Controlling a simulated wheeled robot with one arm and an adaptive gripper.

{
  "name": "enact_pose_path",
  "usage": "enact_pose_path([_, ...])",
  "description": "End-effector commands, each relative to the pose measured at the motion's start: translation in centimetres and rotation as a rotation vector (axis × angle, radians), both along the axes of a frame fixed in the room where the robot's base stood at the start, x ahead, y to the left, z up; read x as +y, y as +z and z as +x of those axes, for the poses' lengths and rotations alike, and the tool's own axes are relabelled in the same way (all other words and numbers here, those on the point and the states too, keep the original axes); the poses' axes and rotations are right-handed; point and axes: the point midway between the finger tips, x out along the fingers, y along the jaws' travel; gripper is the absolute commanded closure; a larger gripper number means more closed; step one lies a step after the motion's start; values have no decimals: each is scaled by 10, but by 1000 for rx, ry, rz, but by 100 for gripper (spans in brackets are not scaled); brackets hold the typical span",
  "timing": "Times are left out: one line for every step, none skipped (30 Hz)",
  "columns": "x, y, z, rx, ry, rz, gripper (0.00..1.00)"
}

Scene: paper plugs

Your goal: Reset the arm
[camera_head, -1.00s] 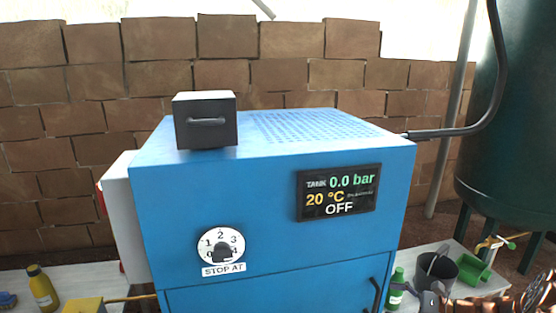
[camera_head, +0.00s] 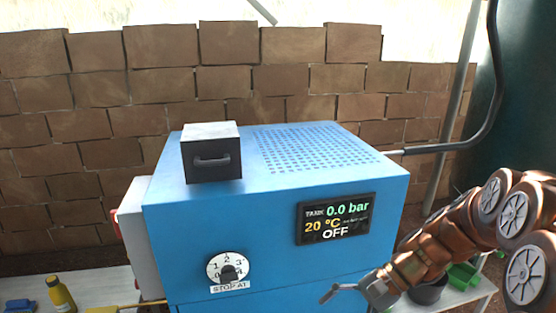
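My arm reaches in from the right edge, and my gripper (camera_head: 340,292) is in front of the lower right part of a blue machine (camera_head: 268,242). The fingers point left and are small in the picture, so I cannot tell whether they are open or shut. I see nothing clearly held in them. The machine's display (camera_head: 336,218) reads TANK 0.0 bar, 20 °C and OFF. A round white dial (camera_head: 228,268) marked STOP AT sits at its lower left.
A dark box with a handle (camera_head: 211,160) stands on the machine's top. A yellow bottle (camera_head: 61,294) stands at left on a table. A dark cup (camera_head: 428,291) and green part (camera_head: 463,275) are partly behind my arm. A hose (camera_head: 465,140) leaves the machine at right.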

Motion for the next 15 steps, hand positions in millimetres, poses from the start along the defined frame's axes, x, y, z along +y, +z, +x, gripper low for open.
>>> enact_pose_path([4, 18, -12, -17, 39, -30, 13])
enact_pose_path([6, 23, -18, -27, 62, -48, 13])
enact_pose_path([7, 30, -27, -42, 93, -73, 13])
enact_pose_path([8, 35, -33, -52, 114, -91, 13])
enact_pose_path([9, 40, -40, -60, 138, -109, 13])
enact_pose_path([10, 46, -49, -72, 167, -131, 13])
enact_pose_path([10, 51, -56, -82, 190, -150, 13])
enact_pose_path([11, 56, -63, -91, 212, -167, 13])
enact_pose_path([10, 62, -71, -104, 242, -192, 13])
enact_pose_path([10, 67, -77, -114, 263, -209, 13])
enact_pose_path([9, 72, -84, -126, 286, -228, 13])
enact_pose_path([8, 78, -92, -138, 314, -252, 13])
enact_pose_path([7, 82, -98, -147, 336, -270, 13])
enact_pose_path([6, 86, -105, -156, 357, -287, 13])
enact_pose_path([4, 93, -113, -170, 386, -311, 13])
